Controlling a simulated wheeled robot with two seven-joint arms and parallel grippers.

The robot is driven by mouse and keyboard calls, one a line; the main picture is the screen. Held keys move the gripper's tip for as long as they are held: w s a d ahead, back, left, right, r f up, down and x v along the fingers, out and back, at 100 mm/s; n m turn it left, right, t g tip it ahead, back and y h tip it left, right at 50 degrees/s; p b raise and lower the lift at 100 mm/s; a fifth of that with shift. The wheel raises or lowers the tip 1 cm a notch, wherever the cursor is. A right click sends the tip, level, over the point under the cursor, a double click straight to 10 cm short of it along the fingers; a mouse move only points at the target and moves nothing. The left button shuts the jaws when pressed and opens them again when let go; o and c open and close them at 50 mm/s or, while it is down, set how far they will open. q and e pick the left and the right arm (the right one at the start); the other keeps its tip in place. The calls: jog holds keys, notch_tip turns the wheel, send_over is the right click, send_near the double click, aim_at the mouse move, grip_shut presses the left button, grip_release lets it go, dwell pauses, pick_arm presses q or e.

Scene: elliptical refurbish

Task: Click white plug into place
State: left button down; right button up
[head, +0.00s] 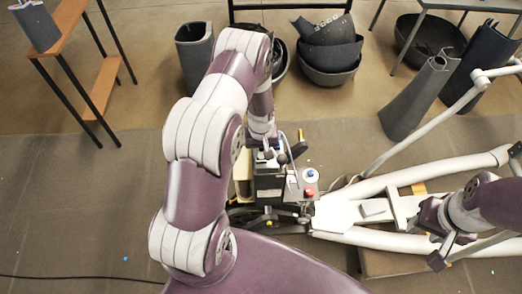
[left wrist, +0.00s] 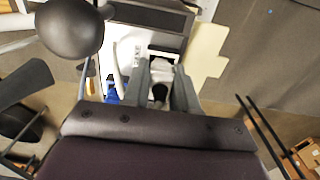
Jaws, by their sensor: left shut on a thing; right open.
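My left gripper (head: 268,152) is at the top of a dark machine unit (head: 268,186) in the middle of the head view. In the left wrist view its two grey fingers (left wrist: 162,92) are shut on the white plug (left wrist: 161,70), which has a dark end between the fingertips. The plug sits at the edge of a dark opening in a pale panel; I cannot tell how deep it is. My right gripper (head: 446,248) is open and empty, low at the right beside the white frame.
A blue button (head: 310,175) and a red button (head: 309,193) sit on the unit's right. A round black knob (left wrist: 70,27) is close by in the left wrist view. White frame tubes (head: 375,236) extend right. Dark bins (head: 330,55) and a shelf (head: 52,42) stand behind.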

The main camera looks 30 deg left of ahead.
pick_arm(q)
jog(key=shift+f, duration=0.1)
jog(key=c, duration=0.8)
grip_release()
jog(key=shift+a, duration=0.1)
notch_tip(320, 180, up, 12)
jog(key=b, duration=0.3)
jog(key=shift+r, duration=0.3)
